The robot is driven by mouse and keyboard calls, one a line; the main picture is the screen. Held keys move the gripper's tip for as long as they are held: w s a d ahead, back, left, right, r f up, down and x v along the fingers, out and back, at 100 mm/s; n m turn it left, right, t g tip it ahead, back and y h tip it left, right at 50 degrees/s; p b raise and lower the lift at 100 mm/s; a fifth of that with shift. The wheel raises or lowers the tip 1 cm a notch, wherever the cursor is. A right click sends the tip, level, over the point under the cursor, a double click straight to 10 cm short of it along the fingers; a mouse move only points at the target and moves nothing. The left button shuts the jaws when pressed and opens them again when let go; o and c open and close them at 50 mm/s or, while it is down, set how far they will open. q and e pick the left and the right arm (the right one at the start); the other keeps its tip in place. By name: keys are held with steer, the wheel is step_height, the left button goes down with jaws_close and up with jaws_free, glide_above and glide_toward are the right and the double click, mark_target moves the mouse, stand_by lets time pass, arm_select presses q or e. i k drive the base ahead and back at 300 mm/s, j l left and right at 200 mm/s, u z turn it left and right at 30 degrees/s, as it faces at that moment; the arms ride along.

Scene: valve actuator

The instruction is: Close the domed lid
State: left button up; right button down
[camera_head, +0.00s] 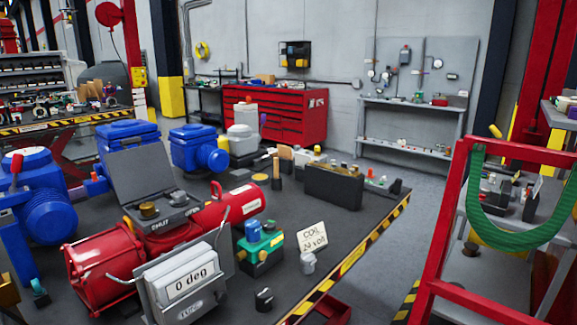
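A red valve actuator (105,258) lies on the dark workbench at the lower left, with a red cylinder (225,208) towards the right. A grey box (172,216) on top of it carries a marking that seems to read "SHUT" and round knobs. A grey lid (140,177) stands raised at the back of this box, so the box is open; I cannot make out a dome on it. A grey-framed panel (187,280) reading "0 deg" tilts at the actuator's front. Neither of my grippers is in view.
Blue actuators (196,148) stand behind and to the left. A green block with blue caps (260,249), a "COIL 24 volt" card (312,238) and a black knob (264,299) sit to the right.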

mark_target(136, 173)
steer(key=u, duration=1.35)
steer(key=j+z, duration=0.15)
steer(key=j, duration=0.35)
steer(key=j+z, duration=0.2)
steer(key=j, duration=0.3)
steer(key=k+j+z, duration=0.15)
steer(key=j, duration=0.35)
steer(key=j+z, duration=0.3)
steer(key=j, duration=0.2)
steer(key=j+z, duration=0.35)
steer(key=j, duration=0.15)
steer(key=i+j+z, duration=0.1)
steer(key=j+z, duration=0.2)
steer(key=j, duration=0.2)
steer(key=i+j+z, duration=0.1)
steer(key=j+z, duration=0.2)
steer(key=j, duration=0.2)
steer(key=j+z, duration=0.45)
steer(key=j, duration=0.95)
steer(key=i, duration=0.05)
